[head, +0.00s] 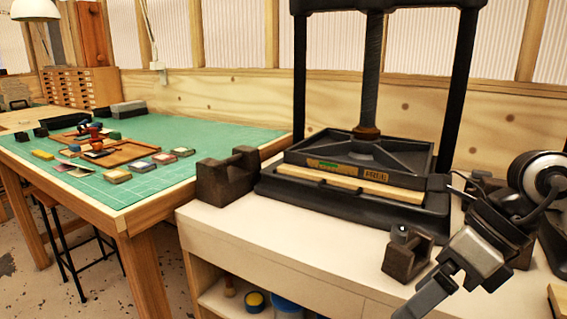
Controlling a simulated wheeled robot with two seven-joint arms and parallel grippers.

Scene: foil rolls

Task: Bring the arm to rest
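My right arm comes in from the right edge, with its dark grey gripper (428,292) low in the picture, over the front right of the white counter (285,245). The gripper points down and to the left. Nothing is seen in it, but its fingers are seen at an angle that does not show whether they are apart. My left gripper is out of view. No foil roll can be made out.
A black press (350,205) stands on the counter. Dark iron blocks stand left of it (222,183) and near my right gripper (405,260). A green-topped table (215,135) at left holds wooden trays and small coloured blocks. Tubs (255,301) sit on the shelf below.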

